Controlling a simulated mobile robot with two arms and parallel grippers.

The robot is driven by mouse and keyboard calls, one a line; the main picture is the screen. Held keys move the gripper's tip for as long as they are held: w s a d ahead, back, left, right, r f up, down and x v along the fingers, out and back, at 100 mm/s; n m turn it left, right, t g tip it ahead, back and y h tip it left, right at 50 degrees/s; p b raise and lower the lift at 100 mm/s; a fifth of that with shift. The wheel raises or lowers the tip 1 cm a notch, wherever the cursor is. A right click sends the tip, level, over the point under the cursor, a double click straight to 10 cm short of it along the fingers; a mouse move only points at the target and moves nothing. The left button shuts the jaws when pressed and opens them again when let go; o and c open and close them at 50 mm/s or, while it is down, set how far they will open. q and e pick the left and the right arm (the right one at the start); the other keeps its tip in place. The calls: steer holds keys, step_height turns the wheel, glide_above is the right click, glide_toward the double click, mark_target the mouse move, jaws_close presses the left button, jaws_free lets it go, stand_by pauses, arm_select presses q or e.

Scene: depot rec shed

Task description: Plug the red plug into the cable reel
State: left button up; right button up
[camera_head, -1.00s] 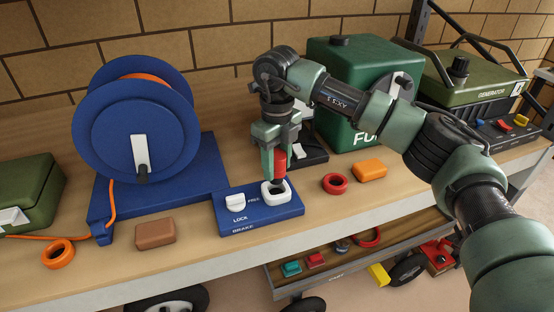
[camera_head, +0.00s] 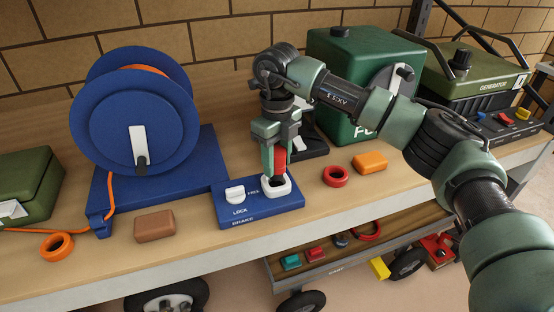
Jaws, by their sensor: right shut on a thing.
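The blue cable reel (camera_head: 112,124) with orange cable stands on the left of the bench. In front of it to the right is a blue panel (camera_head: 262,211) marked LOCK, FREE and BRAKE, with a white knob (camera_head: 235,194) and a dark, white-rimmed opening (camera_head: 278,184). My right gripper (camera_head: 275,164) points down over this opening, shut on the red plug (camera_head: 280,160). The plug looks upright. Its lower end is close to the rim; I cannot tell whether it touches or has entered. My left gripper is out of view.
An orange ring (camera_head: 57,246), a brown block (camera_head: 154,226), a red ring (camera_head: 335,176) and an orange block (camera_head: 370,162) lie on the bench. A green fuel can (camera_head: 335,55) and a generator (camera_head: 470,78) stand behind. A cart (camera_head: 338,263) with small items sits below.

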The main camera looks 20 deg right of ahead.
steer(key=shift+f+b, duration=1)
steer(key=shift+f, duration=0.5)
steer(key=shift+r, duration=0.1)
steer(key=o, duration=1.4)
steer(key=shift+o, duration=0.2)
